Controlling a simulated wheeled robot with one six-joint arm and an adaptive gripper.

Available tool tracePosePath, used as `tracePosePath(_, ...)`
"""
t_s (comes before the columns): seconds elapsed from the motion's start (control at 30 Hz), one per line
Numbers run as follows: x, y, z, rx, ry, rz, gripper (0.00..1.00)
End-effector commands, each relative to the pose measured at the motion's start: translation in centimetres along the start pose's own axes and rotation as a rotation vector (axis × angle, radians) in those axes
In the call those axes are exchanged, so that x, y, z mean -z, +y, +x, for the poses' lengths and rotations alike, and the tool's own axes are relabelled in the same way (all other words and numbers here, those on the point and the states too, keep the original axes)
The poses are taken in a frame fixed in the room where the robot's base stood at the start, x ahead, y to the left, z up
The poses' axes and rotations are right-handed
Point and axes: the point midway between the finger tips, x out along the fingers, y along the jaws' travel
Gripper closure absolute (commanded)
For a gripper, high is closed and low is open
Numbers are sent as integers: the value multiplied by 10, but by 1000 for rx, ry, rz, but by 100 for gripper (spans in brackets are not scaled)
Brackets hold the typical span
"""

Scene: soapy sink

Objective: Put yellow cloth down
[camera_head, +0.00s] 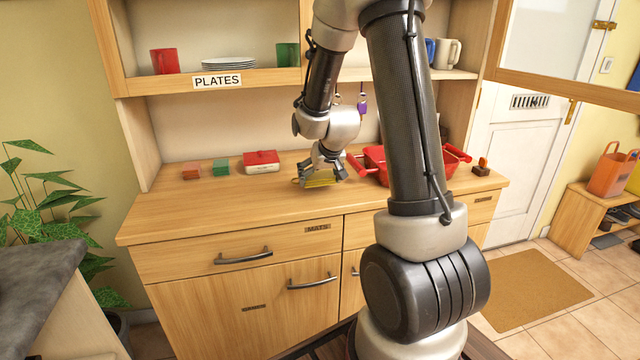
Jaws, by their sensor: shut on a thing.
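The yellow cloth (320,182) shows as a small patch under and between the fingers of my gripper (322,175). My gripper points down over the wooden counter (230,203) and is shut on the cloth. The cloth is at or just above the counter top; I cannot tell whether it touches. My fingers hide part of it.
A red basket (376,163) stands close right of my gripper, partly behind my arm. A red-lidded dish (261,161), a green block (221,167) and an orange-red block (191,171) sit to the left. The counter's front left is clear. Shelves hang above.

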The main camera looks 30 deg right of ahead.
Motion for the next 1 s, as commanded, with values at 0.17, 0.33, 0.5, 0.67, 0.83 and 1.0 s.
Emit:
tracePosePath(0.17,-19,-3,18,-2,-2,2,33)
tracePosePath(0.33,-21,-3,20,-2,-1,3,33)
tracePosePath(0.5,-21,-3,21,-2,-1,2,33)
tracePosePath(0.67,-22,-3,22,-2,-1,3,0)
tracePosePath(0.83,-22,-3,22,-2,-1,3,0)
tracePosePath(1.0,-21,-3,22,-2,0,3,0)
